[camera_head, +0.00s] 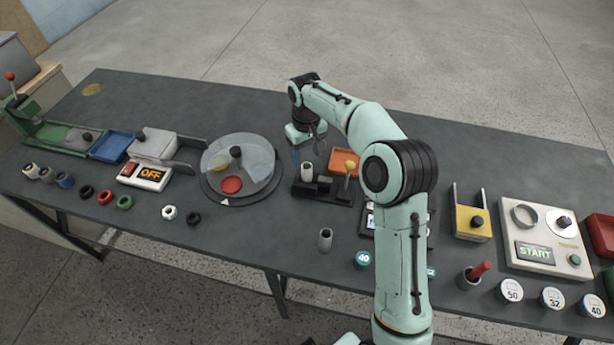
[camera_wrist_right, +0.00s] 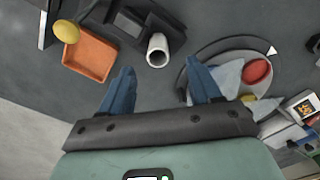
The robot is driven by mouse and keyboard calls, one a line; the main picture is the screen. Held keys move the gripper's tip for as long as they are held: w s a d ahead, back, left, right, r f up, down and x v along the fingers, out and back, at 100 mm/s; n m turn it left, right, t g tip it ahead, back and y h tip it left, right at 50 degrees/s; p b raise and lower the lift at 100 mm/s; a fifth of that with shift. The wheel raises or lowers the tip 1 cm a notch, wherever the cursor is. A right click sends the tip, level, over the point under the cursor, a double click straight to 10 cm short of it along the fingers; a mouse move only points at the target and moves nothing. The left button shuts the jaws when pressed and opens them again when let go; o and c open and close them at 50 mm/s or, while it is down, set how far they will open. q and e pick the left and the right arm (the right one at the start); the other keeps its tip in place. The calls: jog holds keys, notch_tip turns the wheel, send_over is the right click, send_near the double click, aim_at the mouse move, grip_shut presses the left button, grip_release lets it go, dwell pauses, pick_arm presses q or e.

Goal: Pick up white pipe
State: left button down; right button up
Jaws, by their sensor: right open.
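A white pipe (camera_head: 307,172) stands upright at the black fixture (camera_head: 328,192) in the middle of the table. The right wrist view shows its open round end (camera_wrist_right: 157,50) beside the dark block. My right gripper (camera_head: 303,152) is open and empty, on the far side of the pipe. In the right wrist view, the pipe lies just beyond the two blue fingertips (camera_wrist_right: 160,72), apart from them and within the span of the gap. A greyer short pipe (camera_head: 325,239) stands nearer the table's front edge. My left gripper does not show.
An orange tray (camera_head: 345,160) and a yellow-topped knob (camera_head: 350,167) stand right of the pipe. A round turntable (camera_head: 240,165) with a clear cover is close on the left. My right arm hides part of the table right of centre.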

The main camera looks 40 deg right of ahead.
aim_at(307, 166)
jog(key=f, duration=0.7)
jog(key=shift+w+d, duration=0.15)
jog(key=shift+d, duration=0.05)
jog(key=shift+r, duration=0.1)
jog(key=c, duration=1.1)
